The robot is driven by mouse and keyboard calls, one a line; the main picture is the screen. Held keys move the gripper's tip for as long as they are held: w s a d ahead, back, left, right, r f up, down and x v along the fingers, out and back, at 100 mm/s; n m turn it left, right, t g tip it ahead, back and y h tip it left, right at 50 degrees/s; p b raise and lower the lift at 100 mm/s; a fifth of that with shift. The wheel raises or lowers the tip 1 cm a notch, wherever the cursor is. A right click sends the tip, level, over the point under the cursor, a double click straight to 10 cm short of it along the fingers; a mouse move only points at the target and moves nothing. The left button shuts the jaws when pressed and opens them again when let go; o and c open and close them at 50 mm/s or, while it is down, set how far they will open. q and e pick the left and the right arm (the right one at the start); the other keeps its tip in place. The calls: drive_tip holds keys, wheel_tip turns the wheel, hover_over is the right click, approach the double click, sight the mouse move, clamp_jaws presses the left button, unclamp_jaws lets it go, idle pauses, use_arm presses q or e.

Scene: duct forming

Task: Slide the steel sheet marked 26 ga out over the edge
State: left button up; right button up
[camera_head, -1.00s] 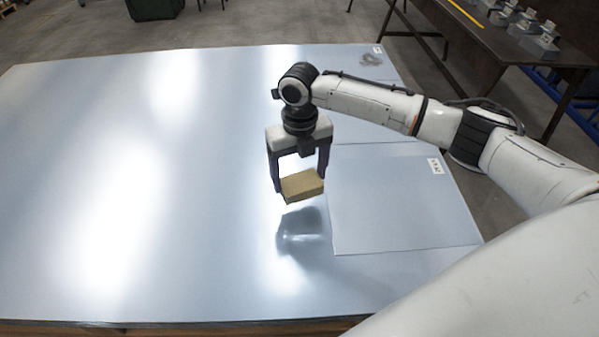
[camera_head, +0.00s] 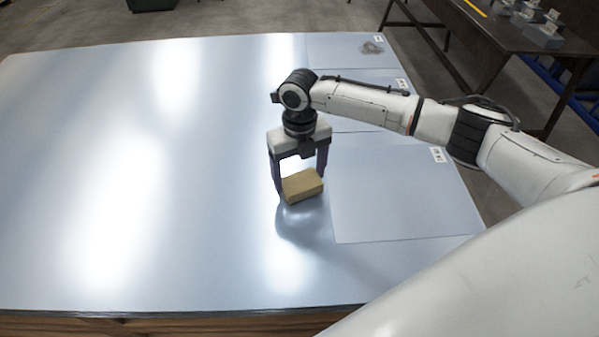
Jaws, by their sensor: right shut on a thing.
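My right gripper (camera_head: 301,179) points down and is shut on a tan block (camera_head: 303,186), one finger on each side. The block is low over the large shiny steel surface (camera_head: 215,200), with its shadow just below; I cannot tell if it touches. Three smaller steel sheets lie along the right side: a near sheet (camera_head: 395,200), a middle sheet (camera_head: 360,80) partly behind my arm, and a far sheet (camera_head: 335,48). Each has a white label at its right edge, too small to read, so I cannot tell which is 26 ga. My left gripper is out of view.
A small grey patch or object (camera_head: 372,47) is on the far sheet. A dark table (camera_head: 480,45) with several grey weights stands beyond the right edge. The left part of the steel surface is clear.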

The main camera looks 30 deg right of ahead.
sight(320, 178)
drive_tip(key=shift+f, duration=0.6)
idle(0.4)
drive_tip(key=shift+s+d+r+p, duration=0.1)
drive_tip(key=shift+s+d+p, duration=0.15)
drive_tip(key=shift+d, duration=0.25)
drive_tip(key=shift+s+d+r+p, duration=0.1)
drive_tip(key=shift+s+d+p, duration=0.15)
drive_tip(key=shift+d, duration=0.2)
drive_tip(key=shift+d+f, duration=0.1)
drive_tip(key=shift+d, duration=0.1)
drive_tip(key=shift+s, duration=0.1)
drive_tip(key=shift+s+d+f+p, duration=0.1)
drive_tip(key=shift+s+d+p, duration=0.15)
drive_tip(key=shift+d, duration=0.3)
drive_tip(key=shift+s+d+p, duration=0.2)
drive_tip(key=shift+s+d, duration=0.05)
drive_tip(key=shift+d, duration=0.35)
